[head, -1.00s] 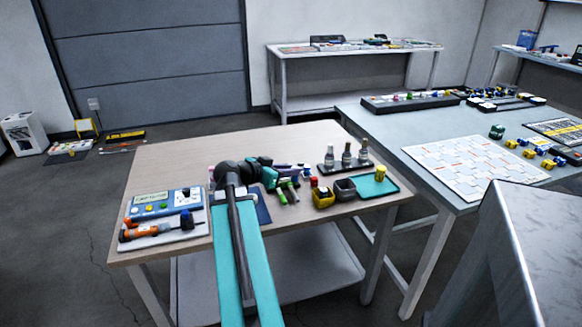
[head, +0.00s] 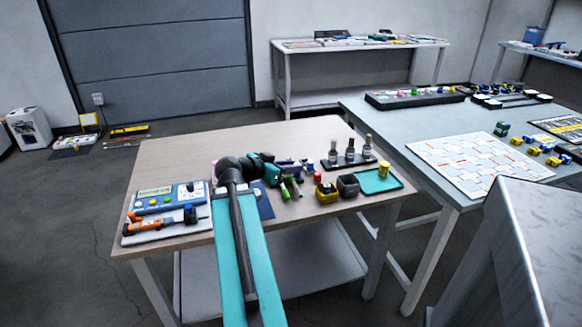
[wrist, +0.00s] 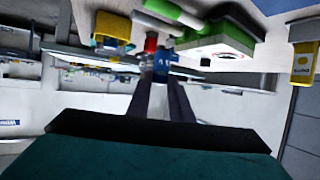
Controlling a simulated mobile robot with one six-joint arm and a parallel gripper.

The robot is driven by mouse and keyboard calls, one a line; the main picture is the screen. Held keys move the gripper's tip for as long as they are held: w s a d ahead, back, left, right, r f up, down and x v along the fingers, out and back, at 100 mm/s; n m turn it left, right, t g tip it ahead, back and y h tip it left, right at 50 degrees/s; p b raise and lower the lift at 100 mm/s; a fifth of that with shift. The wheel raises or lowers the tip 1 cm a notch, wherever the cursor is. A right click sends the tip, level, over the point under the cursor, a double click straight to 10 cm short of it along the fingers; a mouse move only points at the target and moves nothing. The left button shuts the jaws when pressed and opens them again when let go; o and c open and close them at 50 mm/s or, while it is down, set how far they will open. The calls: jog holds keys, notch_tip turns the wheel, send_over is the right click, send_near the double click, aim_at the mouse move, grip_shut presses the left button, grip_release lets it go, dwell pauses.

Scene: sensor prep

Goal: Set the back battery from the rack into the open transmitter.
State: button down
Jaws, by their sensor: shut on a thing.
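My gripper (wrist: 162,84) is shut on a small blue battery (wrist: 162,62) with a pale letter on it, seen between the fingertips in the wrist view. A red piece (wrist: 151,43) shows just beyond it; I cannot tell whether they touch. A green case with a white label (wrist: 215,42) lies beside them to the right; I cannot tell whether it is the transmitter. In the head view my arm reaches over the wooden table, and the gripper's end is small among green-handled items (head: 290,187). The rack and any open compartment cannot be made out.
A yellow bin (head: 327,194) and a grey bin (head: 348,186) stand right of the gripper, near a teal tray (head: 366,186) and a dark holder with bottles (head: 349,163). A blue meter (head: 165,199) and orange screwdriver (head: 150,228) lie left. The table's back left is clear.

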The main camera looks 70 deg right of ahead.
jog(key=w+a+r+n+t+p, duration=0.1)
jog(key=w+a+r, duration=0.1)
jog(key=w+r, duration=0.3)
jog(key=w+a+n+t, duration=0.45)
jog(key=w+a, duration=0.65)
jog(key=w, duration=0.3)
jog(key=w+a+n+t, duration=0.3)
jog(key=w+a+t, duration=0.2)
jog(key=w+a, duration=0.8)
jog(key=w+a+f+n+t+y, duration=0.1)
jog(key=w+a+n+t+y, duration=0.2)
jog(key=w+a, duration=0.6)
jog(key=w+a+f+n+t+y, duration=0.15)
jog(key=w+a+n+t, duration=0.35)
jog(key=a, duration=0.6)
jog(key=w+a+r+n+y, duration=0.2)
jog(key=w+a+n+y, duration=0.1)
jog(key=a, duration=0.5)
jog(key=w+a+r+n+y+b, duration=0.1)
jog(key=w+a+r+n+y, duration=0.2)
jog(key=a, duration=0.6)
jog(key=shift+w+r+t+y, duration=0.15)
jog(key=shift+w+t+y, duration=0.2)
jog(key=shift+y, duration=0.6)
jog(key=shift+d, duration=0.15)
